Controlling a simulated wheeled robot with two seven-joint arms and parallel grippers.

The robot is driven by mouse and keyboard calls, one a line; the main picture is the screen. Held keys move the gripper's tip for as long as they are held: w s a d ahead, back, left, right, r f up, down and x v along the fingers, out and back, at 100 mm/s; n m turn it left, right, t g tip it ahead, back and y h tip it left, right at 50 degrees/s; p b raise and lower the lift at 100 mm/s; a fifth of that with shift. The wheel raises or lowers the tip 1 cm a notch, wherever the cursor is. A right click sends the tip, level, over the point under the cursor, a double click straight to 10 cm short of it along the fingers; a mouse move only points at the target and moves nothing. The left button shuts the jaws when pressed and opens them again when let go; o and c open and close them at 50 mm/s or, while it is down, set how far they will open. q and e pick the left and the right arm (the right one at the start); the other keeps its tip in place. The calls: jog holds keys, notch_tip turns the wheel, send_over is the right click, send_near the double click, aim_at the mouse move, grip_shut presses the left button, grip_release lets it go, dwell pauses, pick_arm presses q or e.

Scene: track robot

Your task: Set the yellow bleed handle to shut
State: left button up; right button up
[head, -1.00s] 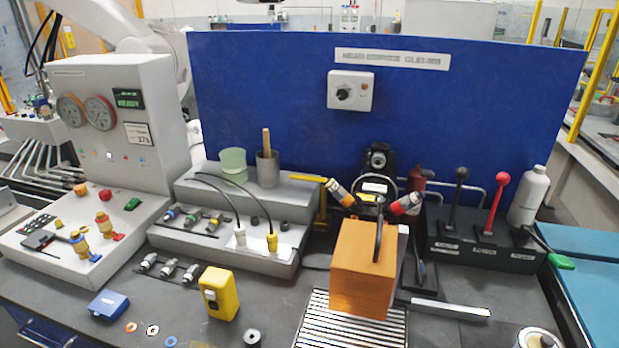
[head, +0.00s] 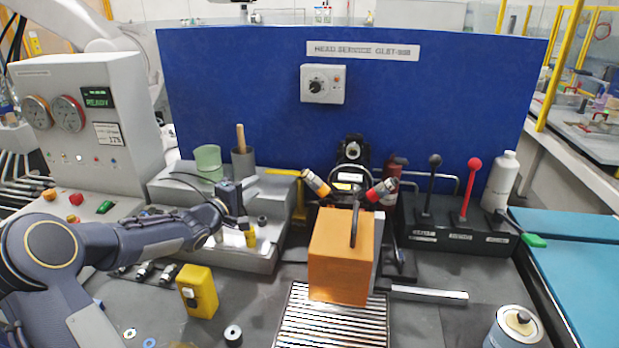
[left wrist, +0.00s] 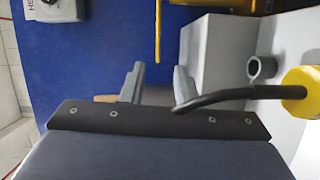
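The yellow bleed handle (head: 299,198) stands beside the right end of the grey stepped block. In the head view its upright part shows, with a yellow bar reaching left from its top. In the left wrist view it is a thin yellow bar (left wrist: 157,30) against the blue panel, its end just beyond the fingertips. My left gripper (head: 254,186) is over the grey block, left of the handle. In the left wrist view its fingers (left wrist: 158,80) are apart, with nothing between them; the bar lines up with the gap. My right gripper is not in view.
A green cup (head: 208,162) and a grey cup (head: 243,163) stand behind. An orange block (head: 338,262) stands to the right.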

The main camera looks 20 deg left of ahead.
aim_at(284, 173)
pick_arm(q)
jog(key=shift+h, duration=0.4)
jog(key=w, duration=0.5)
jog(key=w+d, duration=0.1)
jog(key=w, duration=0.2)
jog(key=shift+w, duration=0.2)
grip_shut()
